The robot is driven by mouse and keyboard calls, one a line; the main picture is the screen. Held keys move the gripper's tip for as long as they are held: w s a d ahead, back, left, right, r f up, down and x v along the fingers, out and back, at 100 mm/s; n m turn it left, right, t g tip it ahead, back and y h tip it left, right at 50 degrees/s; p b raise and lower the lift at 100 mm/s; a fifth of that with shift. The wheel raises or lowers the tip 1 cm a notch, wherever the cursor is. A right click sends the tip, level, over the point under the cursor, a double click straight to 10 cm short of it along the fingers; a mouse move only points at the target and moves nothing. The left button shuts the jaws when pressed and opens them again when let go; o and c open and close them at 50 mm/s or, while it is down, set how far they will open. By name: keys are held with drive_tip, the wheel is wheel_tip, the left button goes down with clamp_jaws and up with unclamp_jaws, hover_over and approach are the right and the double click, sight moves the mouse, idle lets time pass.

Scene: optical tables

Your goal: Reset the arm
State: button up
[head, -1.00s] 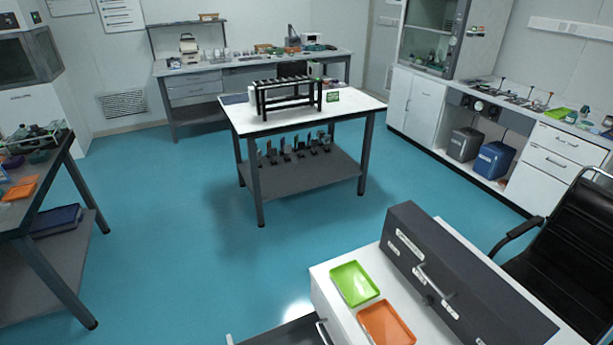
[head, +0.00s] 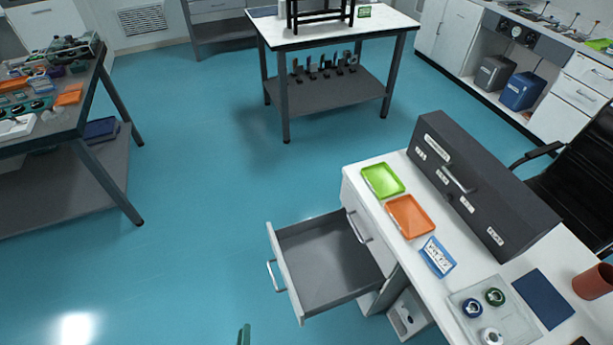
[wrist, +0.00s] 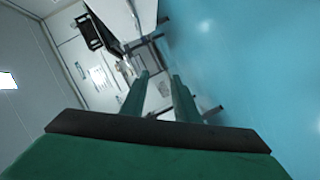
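My gripper (wrist: 161,78) shows in the wrist view as two green fingers standing apart with nothing held between them. In the head view only a small green tip (head: 244,335) shows at the bottom edge, over the blue floor and left of the open drawer; it looks like part of my gripper. The rest of my arm is out of the head view.
An open, empty grey drawer (head: 325,265) juts left from the white desk. On the desk are a green tray (head: 382,180), an orange tray (head: 410,216) and a dark cabinet (head: 480,185). A table (head: 65,125) stands left. The floor between is clear.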

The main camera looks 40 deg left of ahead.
drive_tip(key=w+d+r+m+t+h, duration=0.1)
drive_tip(key=d+r+m+h, duration=0.3)
drive_tip(key=d+r+m, duration=0.5)
drive_tip(key=w+d+r+m+t+h, duration=0.1)
drive_tip(key=d+r+m+h, duration=0.4)
drive_tip(key=d+r, duration=1.9)
wheel_tip(320, 180, up, 3)
drive_tip(key=m+t, duration=0.1)
drive_tip(key=m, duration=0.4)
drive_tip(key=shift+d+r+h, duration=0.15)
drive_tip(key=shift+r+h, duration=0.05)
drive_tip(key=shift+h, duration=0.1)
